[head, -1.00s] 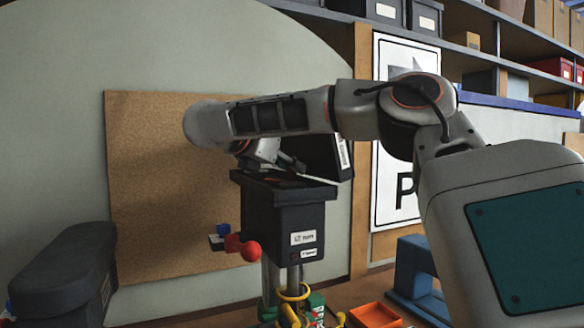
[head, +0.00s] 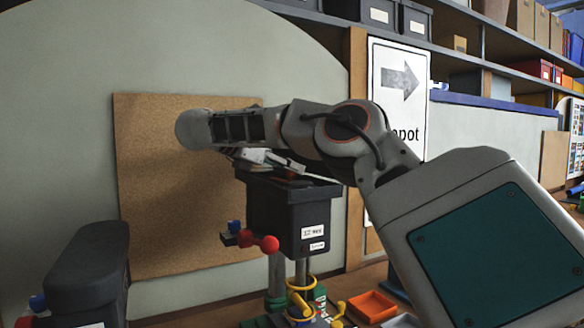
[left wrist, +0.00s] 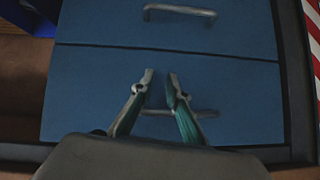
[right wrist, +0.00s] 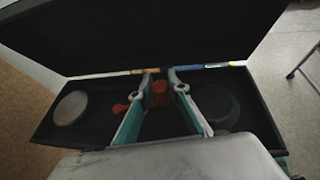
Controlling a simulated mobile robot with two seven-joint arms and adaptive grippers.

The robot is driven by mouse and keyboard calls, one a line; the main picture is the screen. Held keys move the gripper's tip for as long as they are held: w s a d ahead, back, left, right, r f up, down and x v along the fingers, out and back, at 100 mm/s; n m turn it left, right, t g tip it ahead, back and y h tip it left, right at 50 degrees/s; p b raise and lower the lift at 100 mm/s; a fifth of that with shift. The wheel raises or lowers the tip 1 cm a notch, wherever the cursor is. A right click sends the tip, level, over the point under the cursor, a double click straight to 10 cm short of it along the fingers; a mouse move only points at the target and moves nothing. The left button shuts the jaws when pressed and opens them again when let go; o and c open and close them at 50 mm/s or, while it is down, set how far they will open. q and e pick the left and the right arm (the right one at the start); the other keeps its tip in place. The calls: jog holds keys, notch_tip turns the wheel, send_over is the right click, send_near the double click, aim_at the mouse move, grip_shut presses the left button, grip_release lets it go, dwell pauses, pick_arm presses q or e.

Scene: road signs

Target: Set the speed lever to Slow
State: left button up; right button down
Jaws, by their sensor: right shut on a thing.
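A black machine head (head: 275,210) with small white labels stands on metal posts in the head view. A red ball (head: 270,244) is on a lever at its side; I cannot read which lever is the speed one. My right gripper (head: 285,165) is at the machine's open top, mostly hidden by my arm. In the right wrist view, its fingers (right wrist: 163,78) are shut on an orange part (right wrist: 160,88) inside the open box, between two round discs. My left gripper (left wrist: 160,78) is open and empty over blue drawers (left wrist: 90,90).
A raised black lid (right wrist: 150,30) stands behind the right gripper. A dark rounded body (head: 90,265) is at the left. An orange tray (head: 372,306) lies on the bench. A cork board (head: 170,230) and an arrow sign (head: 398,85) are behind.

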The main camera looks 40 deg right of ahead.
jog(key=shift+a+m+g, duration=0.35)
jog(key=shift+m+g, duration=0.15)
jog(key=shift+g, duration=0.1)
jog(key=c, duration=2.2)
grip_release()
jog(key=shift+v, duration=3.8)
